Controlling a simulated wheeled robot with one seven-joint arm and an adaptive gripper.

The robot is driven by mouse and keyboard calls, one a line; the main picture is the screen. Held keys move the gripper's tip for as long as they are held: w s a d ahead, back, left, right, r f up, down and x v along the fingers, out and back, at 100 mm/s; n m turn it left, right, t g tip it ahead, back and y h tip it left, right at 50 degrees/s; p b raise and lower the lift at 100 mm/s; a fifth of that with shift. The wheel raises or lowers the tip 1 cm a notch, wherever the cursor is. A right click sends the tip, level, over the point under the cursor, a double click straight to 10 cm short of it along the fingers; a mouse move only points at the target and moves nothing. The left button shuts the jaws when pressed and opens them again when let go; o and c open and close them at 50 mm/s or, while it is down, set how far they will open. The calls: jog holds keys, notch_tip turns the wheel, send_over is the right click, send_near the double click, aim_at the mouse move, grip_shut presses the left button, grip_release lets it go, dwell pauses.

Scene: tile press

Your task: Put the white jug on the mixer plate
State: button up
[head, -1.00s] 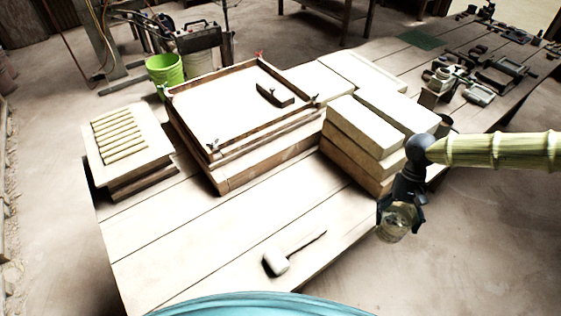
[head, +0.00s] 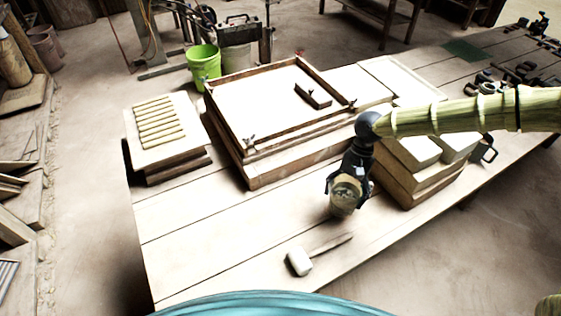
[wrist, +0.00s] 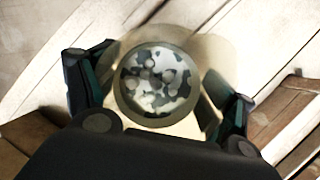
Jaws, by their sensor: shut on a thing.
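My gripper (head: 346,196) is shut on a round, pale tan, see-through container (head: 345,194), held above the front part of the workbench. In the wrist view the container (wrist: 156,80) sits between both fingers, with white and grey patches inside its round rim. I cannot tell whether it is the white jug. No other white jug shows. I cannot make out a mixer plate in either view.
The workbench (head: 190,240) carries a mallet (head: 300,262) in front, a wooden frame (head: 265,125), a slatted block (head: 160,125) at left and stacked blocks (head: 415,185) beside my arm. A dark handled vessel (head: 486,150) stands behind. A green bucket (head: 203,65) stands on the floor.

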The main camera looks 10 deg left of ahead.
jog(key=w+a+r+m+t+y+p, duration=0.15)
jog(key=a+r+m, duration=0.25)
jog(key=a+m, duration=0.5)
jog(key=w+a+r+m+t+y+p, duration=0.1)
jog(key=a+r+m+t+p, duration=0.35)
jog(key=a, duration=0.75)
jog(key=shift+m+g, duration=0.6)
jog(key=shift+m, duration=0.25)
jog(key=shift+d+f, duration=0.15)
jog(key=shift+f, duration=2.65)
jog(key=shift+d+f, duration=0.1)
jog(key=shift+f, duration=2.7)
jog(key=shift+f+b, duration=0.15)
jog(key=shift+b, duration=0.2)
jog(key=o, duration=1.4)
jog(key=shift+s, duration=0.1)
jog(key=shift+r, duration=0.2)
